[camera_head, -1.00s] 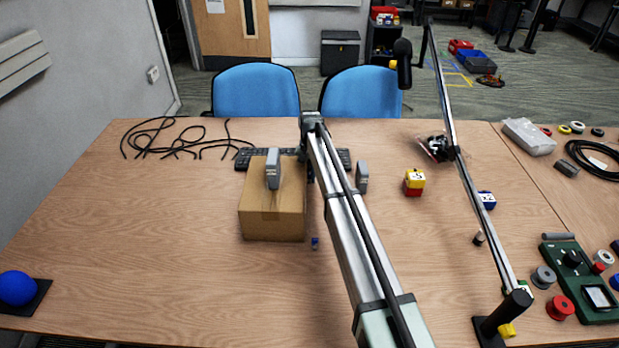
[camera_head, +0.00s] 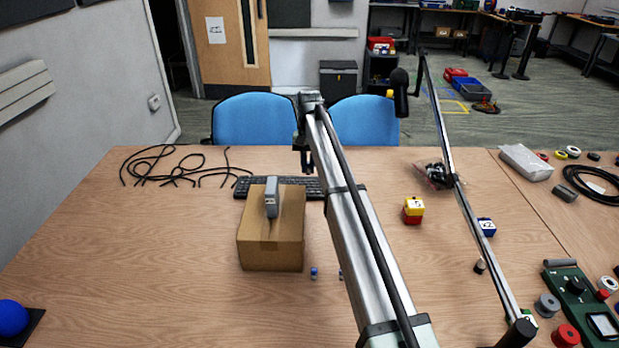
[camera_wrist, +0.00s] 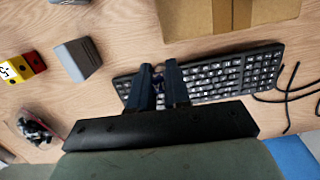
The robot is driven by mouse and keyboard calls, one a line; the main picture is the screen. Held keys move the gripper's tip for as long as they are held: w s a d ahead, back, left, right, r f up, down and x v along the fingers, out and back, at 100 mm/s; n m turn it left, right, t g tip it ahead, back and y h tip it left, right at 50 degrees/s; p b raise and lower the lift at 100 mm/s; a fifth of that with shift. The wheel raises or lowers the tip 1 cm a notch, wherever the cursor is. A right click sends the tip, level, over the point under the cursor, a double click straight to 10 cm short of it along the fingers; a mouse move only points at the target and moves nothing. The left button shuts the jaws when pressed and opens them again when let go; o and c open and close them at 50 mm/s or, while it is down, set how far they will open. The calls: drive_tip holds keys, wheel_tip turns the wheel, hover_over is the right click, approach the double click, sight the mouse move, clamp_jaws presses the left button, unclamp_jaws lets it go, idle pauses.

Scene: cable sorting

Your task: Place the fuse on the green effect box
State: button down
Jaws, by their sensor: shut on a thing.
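The green effect box (camera_head: 573,292) lies at the right of the table, cut by the frame edge. It has a black knob and a pale screen. My gripper (camera_head: 308,166) is above the table near the keyboard, behind the cardboard box. In the wrist view its fingers (camera_wrist: 160,80) are shut on a small dark blue item (camera_wrist: 158,83), mostly hidden between them. I cannot tell for certain that this is the fuse. My gripper is far to the left of the green effect box.
A cardboard box (camera_head: 270,235) bears a grey block (camera_head: 271,198). A slanted lamp arm (camera_head: 468,215) stands between my gripper and the green box. Dice-like cubes (camera_head: 413,210) and reels (camera_head: 547,305) lie rightward.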

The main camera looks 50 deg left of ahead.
drive_tip(key=shift+r, duration=1)
wheel_tip(320, 180, up, 4)
drive_tip(key=r, duration=0.1)
drive_tip(key=w+d+m, duration=0.3)
drive_tip(key=w+d, duration=0.2)
drive_tip(key=d, duration=0.8)
drive_tip(key=w+d+m+y, duration=0.1)
drive_tip(key=w+d+m, duration=0.25)
drive_tip(key=d, duration=0.95)
drive_tip(key=w+d+m, duration=0.2)
drive_tip(key=w+d, duration=0.3)
drive_tip(key=d, duration=0.8)
drive_tip(key=s+d+m+y, duration=0.1)
drive_tip(key=s+d+m, duration=0.25)
drive_tip(key=d, duration=1.25)
drive_tip(key=s+d+m, duration=0.2)
drive_tip(key=d+m, duration=0.3)
drive_tip(key=d, duration=1)
drive_tip(key=shift+w+d+f, duration=0.1)
drive_tip(key=shift+f, duration=3.15)
drive_tip(key=shift+w+d+f, duration=0.1)
drive_tip(key=shift+d+f, duration=0.05)
drive_tip(key=shift+f, duration=3.05)
drive_tip(key=shift+w+d+f, duration=0.1)
drive_tip(key=shift+f, duration=3.15)
drive_tip(key=shift+f, duration=0.1)
